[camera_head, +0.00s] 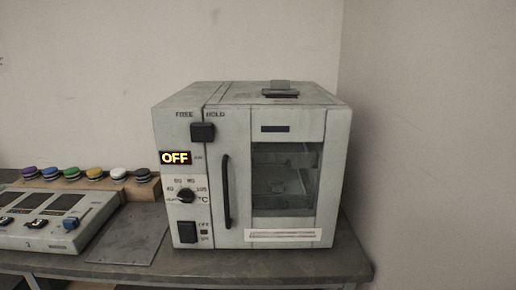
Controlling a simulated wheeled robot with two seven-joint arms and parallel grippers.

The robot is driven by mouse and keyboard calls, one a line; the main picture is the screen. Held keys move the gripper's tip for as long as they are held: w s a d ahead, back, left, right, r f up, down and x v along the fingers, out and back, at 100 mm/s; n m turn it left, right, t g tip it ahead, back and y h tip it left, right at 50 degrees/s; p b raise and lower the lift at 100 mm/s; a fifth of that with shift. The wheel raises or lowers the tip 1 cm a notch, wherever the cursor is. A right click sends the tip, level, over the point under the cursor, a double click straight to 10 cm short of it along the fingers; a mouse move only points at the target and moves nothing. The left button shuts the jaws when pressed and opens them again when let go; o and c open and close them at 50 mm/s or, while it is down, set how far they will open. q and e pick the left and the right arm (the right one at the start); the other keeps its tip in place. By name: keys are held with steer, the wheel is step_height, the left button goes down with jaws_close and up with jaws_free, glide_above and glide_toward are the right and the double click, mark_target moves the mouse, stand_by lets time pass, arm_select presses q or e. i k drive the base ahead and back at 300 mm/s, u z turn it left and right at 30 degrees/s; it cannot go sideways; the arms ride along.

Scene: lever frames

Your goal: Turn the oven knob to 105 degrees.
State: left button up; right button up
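A grey box-shaped oven (232,120) stands on the table in the middle of the head view. Its black round knob (186,196) sits on the left front panel, inside a pale dial plate with temperature marks around it. The exact angle of the knob's pointer is too small to tell. A display (175,158) above the dial reads OFF in lit letters. A black rocker switch (187,232) is below the knob. The door with its dark handle (227,191) and window is closed. Neither of my grippers is in view.
The table (270,265) ends just right of the oven. To the left are a flat dark plate (125,240), a control box (45,220) with a blue-handled slider, and a wooden rail with several coloured buttons (96,172). The space before the oven is clear.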

mark_target(185, 196)
steer(key=k, duration=0.5)
steer(key=u, duration=2.05)
steer(key=i, duration=1.5)
steer(key=z, duration=1.6)
